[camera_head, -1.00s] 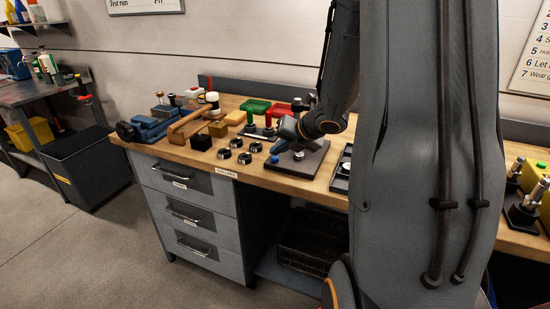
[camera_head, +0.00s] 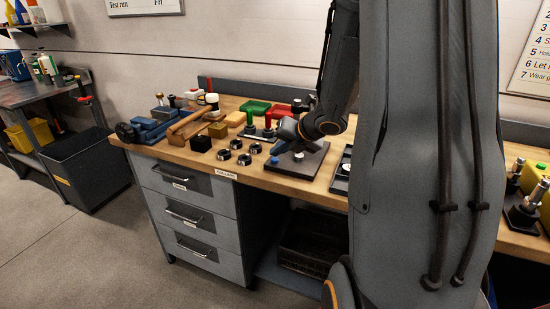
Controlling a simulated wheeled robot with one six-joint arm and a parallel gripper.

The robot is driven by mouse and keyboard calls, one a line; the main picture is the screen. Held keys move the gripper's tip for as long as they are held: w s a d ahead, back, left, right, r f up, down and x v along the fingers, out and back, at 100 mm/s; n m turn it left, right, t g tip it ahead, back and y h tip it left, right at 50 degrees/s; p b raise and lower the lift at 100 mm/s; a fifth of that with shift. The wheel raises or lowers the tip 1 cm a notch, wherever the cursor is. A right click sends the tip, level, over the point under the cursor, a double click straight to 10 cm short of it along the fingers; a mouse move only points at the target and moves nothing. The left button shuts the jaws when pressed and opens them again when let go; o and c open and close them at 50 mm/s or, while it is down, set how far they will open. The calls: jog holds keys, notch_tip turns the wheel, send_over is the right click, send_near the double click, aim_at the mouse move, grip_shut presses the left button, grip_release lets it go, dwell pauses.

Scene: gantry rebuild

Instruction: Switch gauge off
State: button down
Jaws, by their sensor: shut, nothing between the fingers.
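A flat dark grey base plate (camera_head: 309,166) lies near the front edge of the wooden bench, beside my arm. It carries a small blue knob (camera_head: 274,160) at its left corner and a whitish round part (camera_head: 298,156). This looks like the gauge, but its dial and any switch marking are too small to read.
Several black and silver rings (camera_head: 236,144) lie left of the plate. A stand with green and red posts (camera_head: 251,122) is close behind my gripper. Green (camera_head: 255,106) and red (camera_head: 279,111) trays sit farther back. A blue vise (camera_head: 151,128) is at the left end.

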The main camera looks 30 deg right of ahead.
jog(key=shift+r, duration=0.1)
notch_tip(320, 180, up, 6)
jog(key=p, duration=0.5)
dwell(0.6)
jog(key=s+a+f+m+g+h, duration=0.1)
jog(key=s+a+f+m+g, duration=0.1)
jog(key=s+a+m, duration=0.6)
jog(key=s+a+f+m+g+h, duration=0.1)
jog(key=s+a+m+g, duration=0.4)
jog(key=m, duration=1.6)
jog(key=s+a+f+b, duration=0.1)
jog(key=s+a, duration=0.3)
jog(key=s, duration=0.4)
jog(key=shift+s+a+m+g, duration=0.25)
jog(key=shift+a+m+g, duration=0.05)
jog(key=shift+m, duration=0.1)
